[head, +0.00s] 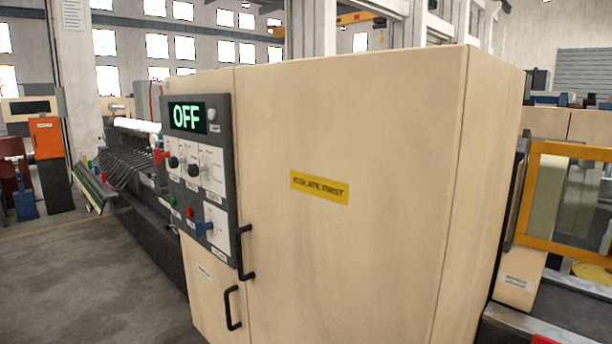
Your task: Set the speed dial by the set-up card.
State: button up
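A dark control panel (200,170) is on the left face of a cream machine cabinet (340,150). Its display (187,117) reads "OFF" in green. Below the display are small dials, including a left dark knob (173,162) and a right dark knob (193,169). Their markings are too small to read, so I cannot tell which is the speed dial or where it points. A green button (172,201), a red button (189,212) and a blue handle (204,228) are lower down. I cannot make out a set-up card. My gripper is not in view.
Black door handles, an upper one (245,252) and a lower one (231,308), stick out below the panel. A yellow sign (320,187) reads "ISOLATE FIRST". A long machine (140,190) stands behind to the left. The grey floor (80,280) at front left is clear.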

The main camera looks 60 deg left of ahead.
aim_at(173, 162)
jog(key=u, duration=3.75)
jog(key=i, duration=2.7)
jog(key=z, duration=1.2)
jog(key=i, duration=0.45)
jog(key=z, duration=0.35)
